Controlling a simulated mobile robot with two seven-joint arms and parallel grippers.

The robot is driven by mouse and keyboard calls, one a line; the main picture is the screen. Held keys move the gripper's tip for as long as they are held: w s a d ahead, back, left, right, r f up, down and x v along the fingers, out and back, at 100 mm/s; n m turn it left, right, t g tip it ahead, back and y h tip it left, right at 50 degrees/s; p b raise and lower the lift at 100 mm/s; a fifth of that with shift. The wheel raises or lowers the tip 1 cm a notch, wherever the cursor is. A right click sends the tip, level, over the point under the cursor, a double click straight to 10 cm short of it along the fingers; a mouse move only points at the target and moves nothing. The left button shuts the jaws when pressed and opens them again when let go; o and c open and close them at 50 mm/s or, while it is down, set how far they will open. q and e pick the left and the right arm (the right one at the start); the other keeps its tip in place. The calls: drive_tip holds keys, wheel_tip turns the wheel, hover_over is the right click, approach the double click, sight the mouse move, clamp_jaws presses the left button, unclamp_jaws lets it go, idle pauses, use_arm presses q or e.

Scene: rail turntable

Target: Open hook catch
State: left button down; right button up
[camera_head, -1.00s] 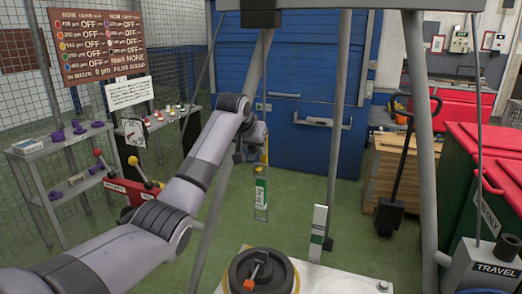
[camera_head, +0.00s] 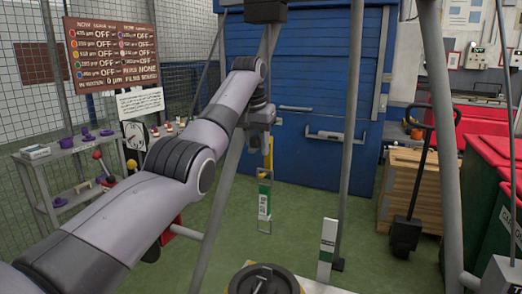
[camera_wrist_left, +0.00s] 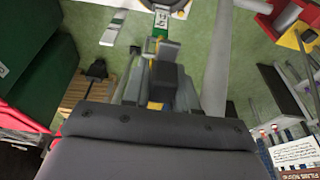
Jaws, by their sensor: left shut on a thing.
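My left gripper (camera_head: 267,146) is shut on the yellow upper part of a hanging piece (camera_head: 265,198) in the head view. Below the yellow part hangs a thin metal frame with a green-and-white label. The piece hangs upright above the green floor, behind a round black disc (camera_head: 262,281). In the left wrist view the label (camera_wrist_left: 160,20) shows beyond the fingers, and a little yellow shows between them; the grip itself is mostly hidden. I cannot tell for sure which part is the hook catch. My right gripper is not in view.
Grey poles (camera_head: 352,110) rise close on both sides of the hanging piece. A white-and-green post (camera_head: 327,250) stands to its right. A blue door (camera_head: 300,80) is behind. A shelf with small parts (camera_head: 28,165) is at left, a wooden crate (camera_head: 400,190) at right.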

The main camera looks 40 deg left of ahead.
sight(257, 136)
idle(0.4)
use_arm(q)
drive_tip(key=c, duration=1)
unclamp_jaws()
drive_tip(key=shift+o, duration=0.2)
drive_tip(key=p+v, duration=0.1)
drive_tip(key=v, duration=0.6)
